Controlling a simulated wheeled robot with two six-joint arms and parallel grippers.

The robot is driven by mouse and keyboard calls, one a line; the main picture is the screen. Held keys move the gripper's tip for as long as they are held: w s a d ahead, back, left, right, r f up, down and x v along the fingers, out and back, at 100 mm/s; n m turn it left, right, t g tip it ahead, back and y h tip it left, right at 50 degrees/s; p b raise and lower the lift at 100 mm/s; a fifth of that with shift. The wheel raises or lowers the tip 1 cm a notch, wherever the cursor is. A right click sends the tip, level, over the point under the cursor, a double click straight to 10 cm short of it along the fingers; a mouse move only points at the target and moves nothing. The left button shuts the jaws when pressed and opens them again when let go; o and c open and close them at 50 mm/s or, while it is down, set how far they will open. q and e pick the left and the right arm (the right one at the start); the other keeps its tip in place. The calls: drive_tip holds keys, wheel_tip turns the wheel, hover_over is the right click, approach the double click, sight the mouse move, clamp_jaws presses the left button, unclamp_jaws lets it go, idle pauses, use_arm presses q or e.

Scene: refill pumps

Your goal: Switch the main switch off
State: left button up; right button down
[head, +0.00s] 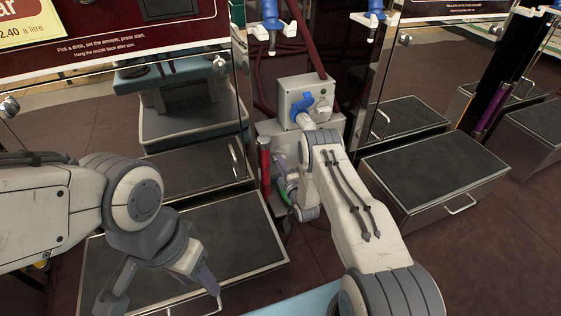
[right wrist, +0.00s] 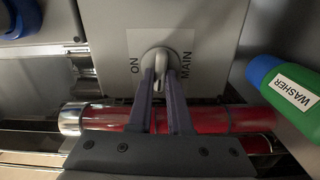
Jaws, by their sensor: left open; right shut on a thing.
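The main switch (right wrist: 161,60) is a light grey rotary knob on a pale plate marked ON and MAIN in the right wrist view. My right gripper (right wrist: 163,80) is shut on the knob, one finger on each side of its grip. In the head view my right gripper (head: 279,163) is low beside the grey box, largely behind my arm, and the knob cannot be made out there. My left gripper (head: 162,289) is open and empty at the lower left, over a dark-topped step.
A red cylinder (right wrist: 205,118) lies behind my right fingers. A green and blue item labelled WASHER (right wrist: 290,90) is close on the right. The grey box (head: 298,92) carries a blue handle (head: 298,108). Metal-framed steps (head: 436,165) stand on both sides.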

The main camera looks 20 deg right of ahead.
drive_tip(key=shift+f+n, duration=0.1)
drive_tip(key=shift+n, duration=0.4)
drive_tip(key=c, duration=0.8)
unclamp_jaws()
drive_tip(key=shift+c, duration=0.2)
drive_tip(key=s+p, duration=0.4)
drive_tip(key=s, duration=0.6)
drive_tip(key=shift+s+d+p, duration=0.25)
drive_tip(key=shift+s+p, duration=0.05)
drive_tip(key=shift+p, duration=0.05)
